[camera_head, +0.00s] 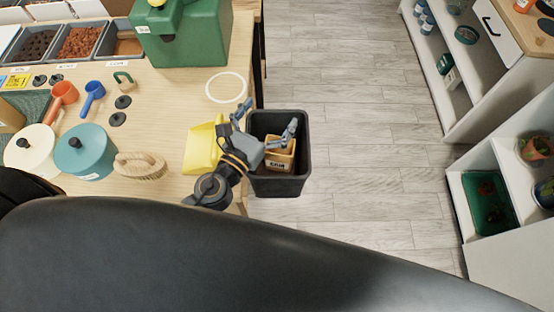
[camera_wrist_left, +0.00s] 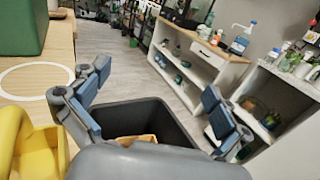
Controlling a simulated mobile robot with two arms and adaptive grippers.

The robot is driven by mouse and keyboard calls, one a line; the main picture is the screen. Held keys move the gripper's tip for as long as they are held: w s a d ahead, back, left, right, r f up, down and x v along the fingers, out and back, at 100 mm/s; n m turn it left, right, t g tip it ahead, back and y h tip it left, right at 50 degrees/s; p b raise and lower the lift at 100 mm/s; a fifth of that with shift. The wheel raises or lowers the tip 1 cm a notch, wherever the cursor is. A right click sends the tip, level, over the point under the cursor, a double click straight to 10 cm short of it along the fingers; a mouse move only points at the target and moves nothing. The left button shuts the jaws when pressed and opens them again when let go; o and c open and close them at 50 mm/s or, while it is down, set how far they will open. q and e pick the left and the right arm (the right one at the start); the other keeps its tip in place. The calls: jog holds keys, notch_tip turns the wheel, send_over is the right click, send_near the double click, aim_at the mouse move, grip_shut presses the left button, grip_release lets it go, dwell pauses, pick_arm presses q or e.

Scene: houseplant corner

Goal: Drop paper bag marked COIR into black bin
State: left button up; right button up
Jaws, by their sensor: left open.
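The black bin (camera_head: 278,185) stands on the floor against the right edge of the wooden table. A small tan paper bag (camera_head: 281,158) with a dark-lettered label lies inside the bin; the lettering is too small to read surely. In the left wrist view, part of the bag (camera_wrist_left: 137,139) shows low inside the bin (camera_wrist_left: 165,111). My left gripper (camera_head: 266,120) is over the bin with its fingers spread wide, and nothing is between them. The gripper (camera_wrist_left: 155,82) partly hides the bag and the bin's near side. My right gripper is not in view.
A brush (camera_head: 139,166), a teal lidded pot (camera_head: 86,152) and a green box (camera_head: 185,35) are on the table. Shelves (camera_head: 468,60) stand at right; the floor between is clear.

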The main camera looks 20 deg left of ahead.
pick_arm(q)
jog(key=v, duration=1.2)
jog(key=shift+f, duration=0.1)
